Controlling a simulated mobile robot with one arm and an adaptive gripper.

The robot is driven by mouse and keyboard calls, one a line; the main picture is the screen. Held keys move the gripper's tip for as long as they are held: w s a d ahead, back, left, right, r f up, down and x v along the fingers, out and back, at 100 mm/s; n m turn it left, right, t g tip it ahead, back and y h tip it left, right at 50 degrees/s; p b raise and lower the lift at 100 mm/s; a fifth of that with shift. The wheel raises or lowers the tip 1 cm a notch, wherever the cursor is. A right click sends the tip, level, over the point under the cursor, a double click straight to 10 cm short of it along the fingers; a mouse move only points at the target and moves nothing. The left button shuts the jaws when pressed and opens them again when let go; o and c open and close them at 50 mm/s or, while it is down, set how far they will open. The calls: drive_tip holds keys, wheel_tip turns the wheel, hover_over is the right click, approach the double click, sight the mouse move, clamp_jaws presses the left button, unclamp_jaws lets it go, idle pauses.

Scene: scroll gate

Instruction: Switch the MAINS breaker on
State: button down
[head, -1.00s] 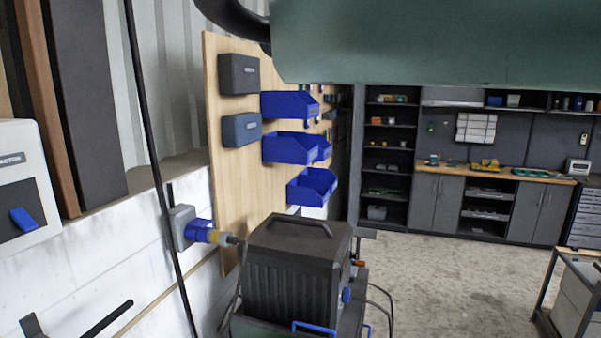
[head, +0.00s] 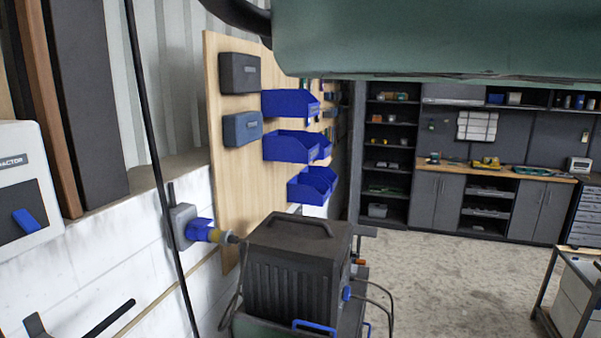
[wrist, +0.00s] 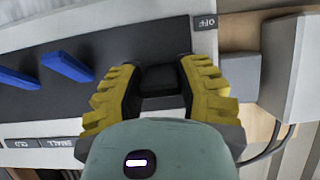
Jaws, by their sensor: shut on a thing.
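In the wrist view a dark breaker panel (wrist: 120,42) lies tilted across the picture, with two blue levers (wrist: 68,66) on its left part. An OFF label (wrist: 205,22) is at its right end. My gripper (wrist: 159,80), with yellow-and-black fingers, is at the panel's right part. Its fingers are closed in on a dark piece between them, which I take to be the MAINS breaker handle. My gripper hides most of it and no MAINS label is readable, so its position cannot be told. The gripper is not seen in the head view.
A white box (head: 40,150) with a blue lever (head: 27,222) is on the left wall. A plug in a wall socket (head: 181,226) stands beside a black ribbed machine (head: 292,270). Blue bins (head: 290,146) hang on a wooden board. The concrete floor (head: 440,270) at right is open.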

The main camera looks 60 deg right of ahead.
drive_tip(key=shift+w+r+g+p, duration=0.1)
drive_tip(key=shift+r+g+p, duration=0.35)
drive_tip(key=shift+p, duration=0.4)
drive_tip(key=shift+r+g+p, duration=0.1)
drive_tip(key=shift+g+p, duration=0.25)
drive_tip(key=shift+p, duration=0.55)
drive_tip(key=g+p, duration=0.1)
drive_tip(key=p, duration=0.3)
drive_tip(key=shift+w+r+h, duration=0.1)
drive_tip(key=shift+r+h, duration=0.25)
drive_tip(key=shift+h, duration=0.05)
drive_tip(key=shift+g+p, duration=0.5)
drive_tip(key=shift+p, duration=0.65)
drive_tip(key=shift+w+g+p, duration=0.1)
drive_tip(key=shift+g+p, duration=0.3)
drive_tip(key=shift+p, duration=0.5)
drive_tip(key=shift+f, duration=0.1)
drive_tip(key=c, duration=0.6)
unclamp_jaws()
drive_tip(key=shift+a+f, duration=0.1)
